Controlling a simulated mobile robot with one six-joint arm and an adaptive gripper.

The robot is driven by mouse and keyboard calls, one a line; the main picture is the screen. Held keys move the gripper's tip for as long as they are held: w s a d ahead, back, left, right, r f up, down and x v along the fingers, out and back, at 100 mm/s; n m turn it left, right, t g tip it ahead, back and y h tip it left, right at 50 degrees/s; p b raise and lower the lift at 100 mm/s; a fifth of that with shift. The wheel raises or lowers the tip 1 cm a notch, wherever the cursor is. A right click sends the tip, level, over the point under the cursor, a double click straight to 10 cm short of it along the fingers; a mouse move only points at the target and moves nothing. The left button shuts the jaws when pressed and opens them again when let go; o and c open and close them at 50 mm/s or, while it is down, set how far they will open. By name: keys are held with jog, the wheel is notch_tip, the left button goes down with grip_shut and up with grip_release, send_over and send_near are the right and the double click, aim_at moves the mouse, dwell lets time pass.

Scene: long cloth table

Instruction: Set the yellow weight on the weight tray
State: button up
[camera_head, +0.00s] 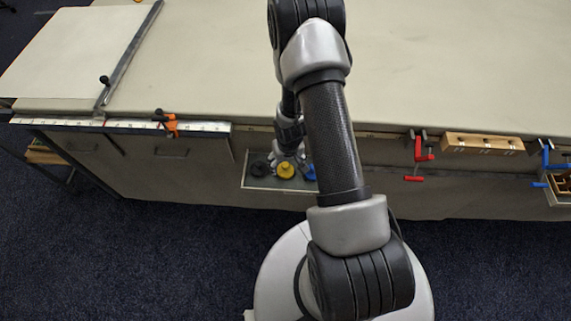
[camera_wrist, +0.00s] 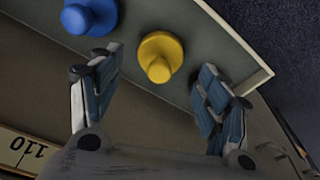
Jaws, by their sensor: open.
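The yellow weight (camera_head: 286,170) is a round disc with a knob, standing in a shallow grey-green tray (camera_head: 272,185) with a pale rim at the table's front side. In the wrist view the yellow weight (camera_wrist: 160,57) shows between and just beyond the fingertips, with the tray's rim (camera_wrist: 247,47) to its right. My gripper (camera_head: 287,158) is open and empty above the tray, its fingers (camera_wrist: 160,64) on either side of the weight in the picture. I cannot tell whether they touch it. A blue weight (camera_wrist: 88,17) stands to its left in the wrist view.
A black weight (camera_head: 259,168) is in the same tray, left of the yellow one. The table top (camera_head: 450,60) is largely bare. Along the front edge are an orange clamp (camera_head: 167,123), a red clamp (camera_head: 420,155), a wooden block (camera_head: 483,143) and a blue clamp (camera_head: 545,160).

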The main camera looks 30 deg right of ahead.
notch_tip(320, 180, up, 7)
jog(key=s+p, duration=0.1)
jog(key=p, duration=0.2)
notch_tip(320, 180, up, 12)
send_over(287, 174)
jog(key=w, duration=0.2)
jog(key=s+a+r+t+h, duration=0.1)
jog(key=a+r, duration=0.1)
jog(key=r, duration=0.5)
jog(key=s+a+r, duration=0.2)
jog(key=r, duration=0.5)
jog(key=s+a+r+n+t, duration=0.1)
jog(key=s+a+r, duration=0.3)
jog(key=s+r, duration=0.3)
jog(key=s+a+r+n+y, duration=0.1)
jog(key=s+a+r, duration=0.3)
jog(key=s+r, duration=0.3)
jog(key=s, duration=0.2)
jog(key=shift+s+t, duration=0.4)
